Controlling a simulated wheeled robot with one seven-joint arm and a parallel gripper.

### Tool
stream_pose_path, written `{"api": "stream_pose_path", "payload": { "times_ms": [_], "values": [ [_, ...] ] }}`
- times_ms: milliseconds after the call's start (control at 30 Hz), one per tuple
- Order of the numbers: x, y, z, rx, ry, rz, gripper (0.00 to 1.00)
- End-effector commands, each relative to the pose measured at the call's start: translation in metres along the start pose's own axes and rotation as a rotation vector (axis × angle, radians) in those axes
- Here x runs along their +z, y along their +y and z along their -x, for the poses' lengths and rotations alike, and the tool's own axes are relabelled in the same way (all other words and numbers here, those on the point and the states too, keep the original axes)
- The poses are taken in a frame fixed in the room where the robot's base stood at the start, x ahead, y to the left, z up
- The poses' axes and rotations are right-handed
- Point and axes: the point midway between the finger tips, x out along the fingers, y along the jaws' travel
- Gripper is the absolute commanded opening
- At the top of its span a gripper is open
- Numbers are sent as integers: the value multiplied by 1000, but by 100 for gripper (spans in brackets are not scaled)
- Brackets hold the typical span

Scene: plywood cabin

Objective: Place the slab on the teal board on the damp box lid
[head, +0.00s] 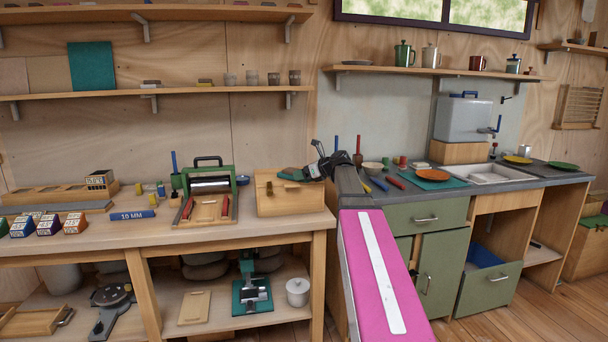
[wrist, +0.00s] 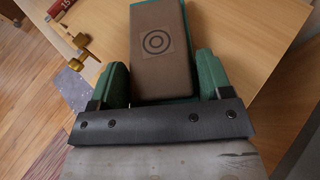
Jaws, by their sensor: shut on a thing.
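In the wrist view a brown-grey slab (wrist: 158,52) with a ring mark lies on a thin teal board, whose edge (wrist: 187,18) shows beside it. The green fingers of my gripper (wrist: 160,82) are shut around the slab and board, one on each side. The damp box (head: 290,203) is a wooden box on the left bench in the head view, and its lid (head: 265,180) is closed. My gripper (head: 290,174) is over this lid in the head view. Pale wood lies under the slab in the wrist view. Whether the board touches the lid I cannot tell.
A green press (head: 208,183) stands left of the box. The bench's right end (head: 325,220) and my arm are close by. A brass part (wrist: 85,50) shows at left in the wrist view.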

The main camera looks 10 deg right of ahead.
Motion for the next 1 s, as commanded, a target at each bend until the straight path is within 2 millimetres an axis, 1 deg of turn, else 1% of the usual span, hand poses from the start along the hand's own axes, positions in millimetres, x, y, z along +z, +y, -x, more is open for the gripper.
{"api": "stream_pose_path", "payload": {
  "times_ms": [167, 200, 267, 600, 667, 767, 1000],
  "values": [
    [-2, 0, -1, 0, -1, -1, 39],
    [-2, 0, -1, 0, 0, 0, 79],
    [-2, 0, -1, 0, 0, 0, 98],
    [0, 0, 0, 0, 0, 1, 98],
    [0, 0, 4, -1, 0, 0, 98],
    [0, 1, 17, -1, 0, 1, 98],
    [0, 1, 66, -2, 0, 1, 98]
  ]
}}
